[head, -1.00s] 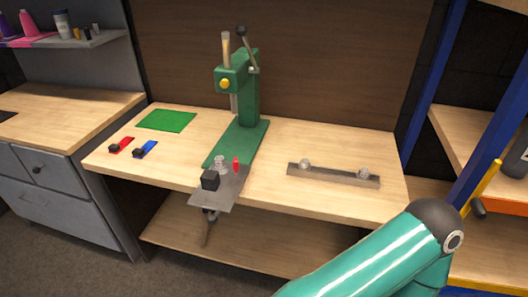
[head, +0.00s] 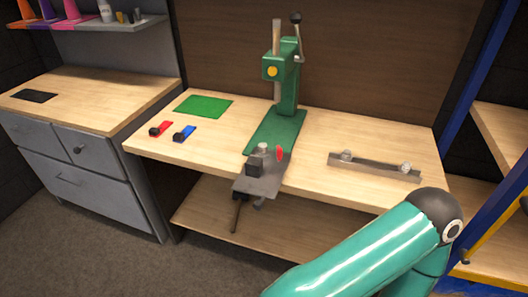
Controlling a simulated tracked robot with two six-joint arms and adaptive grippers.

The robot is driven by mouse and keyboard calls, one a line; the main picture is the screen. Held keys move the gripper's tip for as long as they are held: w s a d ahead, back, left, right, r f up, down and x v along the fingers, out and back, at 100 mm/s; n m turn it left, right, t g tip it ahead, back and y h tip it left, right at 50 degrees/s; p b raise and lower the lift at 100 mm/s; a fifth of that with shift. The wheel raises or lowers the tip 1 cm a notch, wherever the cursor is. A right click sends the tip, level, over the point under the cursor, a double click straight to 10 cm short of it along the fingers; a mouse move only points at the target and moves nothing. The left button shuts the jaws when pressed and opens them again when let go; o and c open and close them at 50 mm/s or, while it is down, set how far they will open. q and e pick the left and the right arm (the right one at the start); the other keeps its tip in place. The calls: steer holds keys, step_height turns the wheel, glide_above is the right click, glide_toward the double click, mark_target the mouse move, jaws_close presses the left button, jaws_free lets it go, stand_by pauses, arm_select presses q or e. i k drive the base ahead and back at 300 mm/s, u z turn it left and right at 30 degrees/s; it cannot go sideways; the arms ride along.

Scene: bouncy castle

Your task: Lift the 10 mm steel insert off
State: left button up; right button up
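A green bench press (head: 287,85) stands on the workbench on a green base (head: 276,132). In front of it a grey metal plate (head: 258,184) reaches past the bench's front edge. A small dark block (head: 257,163) and a red piece (head: 280,154) are at the plate's back part. A grey bar (head: 373,167) lies to the right, with a silvery knob-like piece (head: 347,156) near its left end and another (head: 406,168) near its right end. I cannot tell which piece is the 10 mm steel insert. Neither gripper is in view; only my teal arm shows at lower right.
A red piece (head: 162,129) and a blue piece (head: 185,134), each with a black knob, lie left of the press near a green mat (head: 204,107). Grey drawers (head: 80,160) stand left and blue-framed shelving (head: 500,130) right. The bench between press and bar is clear.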

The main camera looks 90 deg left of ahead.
mark_target(262, 150)
steer(key=k, duration=1.85)
steer(key=u, duration=1.1)
steer(key=i, duration=1)
steer(key=u, duration=0.15)
